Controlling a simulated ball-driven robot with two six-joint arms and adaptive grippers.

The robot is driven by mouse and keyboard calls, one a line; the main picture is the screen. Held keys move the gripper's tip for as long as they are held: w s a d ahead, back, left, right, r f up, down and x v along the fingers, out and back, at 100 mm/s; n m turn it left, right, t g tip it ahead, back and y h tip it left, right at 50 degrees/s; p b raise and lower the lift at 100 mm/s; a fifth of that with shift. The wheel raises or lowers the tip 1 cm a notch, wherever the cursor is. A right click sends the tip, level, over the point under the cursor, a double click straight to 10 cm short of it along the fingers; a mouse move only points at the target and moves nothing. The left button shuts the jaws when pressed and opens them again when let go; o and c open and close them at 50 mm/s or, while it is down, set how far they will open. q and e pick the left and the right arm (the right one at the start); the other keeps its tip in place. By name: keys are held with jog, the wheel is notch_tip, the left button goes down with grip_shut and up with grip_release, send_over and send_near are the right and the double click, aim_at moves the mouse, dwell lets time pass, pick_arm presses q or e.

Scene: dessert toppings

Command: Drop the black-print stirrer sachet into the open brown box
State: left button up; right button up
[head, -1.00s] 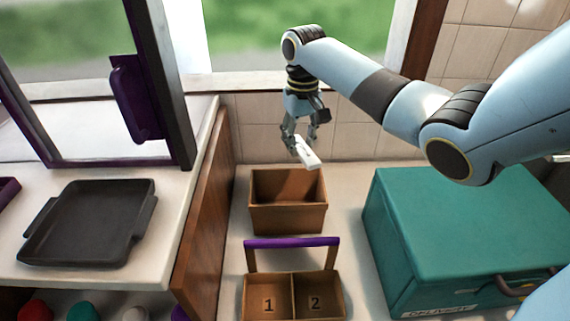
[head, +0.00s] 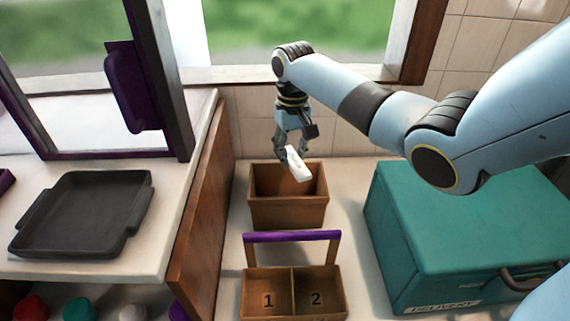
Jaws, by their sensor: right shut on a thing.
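The stirrer sachet (head: 298,165) is a small white packet, tilted, over the open brown box; its print is too small to read. My right gripper (head: 290,155) is shut on it and points down. The open brown box (head: 288,212) stands on the counter near the tiled wall, and the sachet hides a small part of its far inside. My left gripper is not in view.
A two-compartment caddy (head: 268,282) marked 1 and 2, with a purple handle, stands in front of the box. A teal delivery case (head: 450,225) is on the right. A wooden panel (head: 200,205) and a dark tray (head: 82,212) are on the left.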

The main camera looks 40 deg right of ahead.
jog(key=o, duration=0.8)
notch_tip(320, 180, up, 12)
jog(key=shift+f, duration=0.1)
jog(key=shift+s+a, duration=0.1)
dwell(0.6)
